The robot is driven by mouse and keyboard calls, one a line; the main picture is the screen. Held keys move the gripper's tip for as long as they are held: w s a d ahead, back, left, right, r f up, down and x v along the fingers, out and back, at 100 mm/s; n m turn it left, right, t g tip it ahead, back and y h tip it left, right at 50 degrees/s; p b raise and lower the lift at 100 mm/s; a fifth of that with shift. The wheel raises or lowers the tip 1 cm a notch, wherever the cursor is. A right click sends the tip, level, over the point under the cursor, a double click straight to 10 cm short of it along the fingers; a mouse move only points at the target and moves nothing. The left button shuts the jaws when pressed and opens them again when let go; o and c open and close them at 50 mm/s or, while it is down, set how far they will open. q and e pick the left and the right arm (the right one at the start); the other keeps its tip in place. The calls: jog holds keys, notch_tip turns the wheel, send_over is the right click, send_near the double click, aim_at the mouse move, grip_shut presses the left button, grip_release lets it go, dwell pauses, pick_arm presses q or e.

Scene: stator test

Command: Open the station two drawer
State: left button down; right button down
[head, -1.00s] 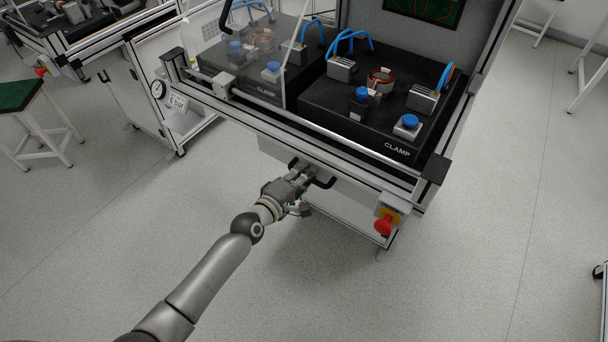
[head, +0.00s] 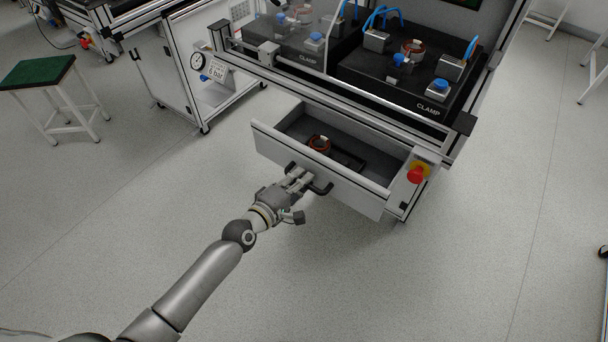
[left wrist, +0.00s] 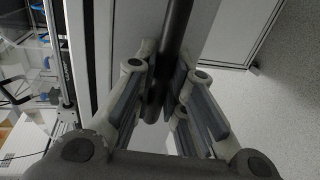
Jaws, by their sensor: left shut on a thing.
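The station drawer (head: 268,143) stands pulled out from under the bench in the head view. Its grey inside shows, with a copper-coloured ring part (head: 319,144) and a dark flat piece (head: 350,160) in it. A dark bar handle (head: 323,189) is on the drawer front. My left gripper (head: 303,180) is at the handle and shut on it. In the left wrist view the handle bar (left wrist: 176,40) runs between the two fingers (left wrist: 165,98). My right gripper is in no view.
Above the drawer, the bench carries black clamp fixtures (head: 405,83) with blue knobs. A red emergency stop button (head: 417,174) sits right of the drawer. A green-topped stool (head: 36,71) stands at the left. The floor in front is clear.

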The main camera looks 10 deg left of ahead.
pick_arm(q)
jog(key=shift+v, duration=0.9)
jog(key=c, duration=1.7)
grip_release()
jog(key=shift+f, duration=0.25)
jog(key=shift+o, duration=1.2)
jog(key=v, duration=1.2)
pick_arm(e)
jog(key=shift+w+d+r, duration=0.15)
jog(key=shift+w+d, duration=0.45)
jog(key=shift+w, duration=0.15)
pick_arm(q)
jog(key=shift+a, duration=0.1)
